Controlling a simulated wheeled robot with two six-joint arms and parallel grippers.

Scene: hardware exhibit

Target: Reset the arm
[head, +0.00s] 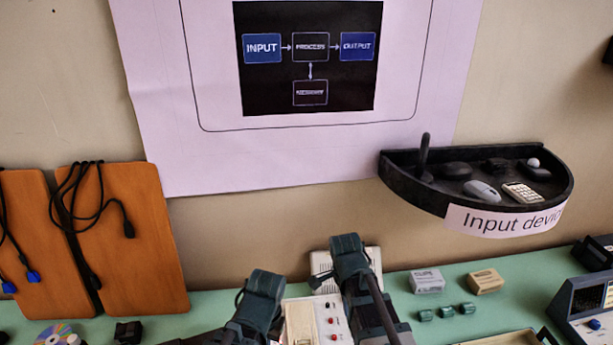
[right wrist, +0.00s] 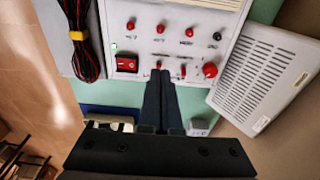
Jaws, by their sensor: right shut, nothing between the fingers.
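My right gripper (right wrist: 163,78) is shut and empty in the right wrist view, its fingers side by side. The fingertips overlap the lower edge of a white control panel (right wrist: 176,12) with red knobs and a red rocker switch. I cannot tell whether they touch it. In the head view my right arm rises from the bottom middle, over the right side of the white panel (head: 297,318). My left arm comes in from the lower left and ends in view beside the panel's left side. No left fingers can be made out.
A white vented box (right wrist: 268,72) stands right of the panel. A black shelf (head: 395,183) labelled "Input devices" juts from the wall at right. Small boxes (head: 486,281) and a blue-grey instrument (head: 568,300) stand on the green table (head: 525,268). Orange boards (head: 150,240) with cables are at left.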

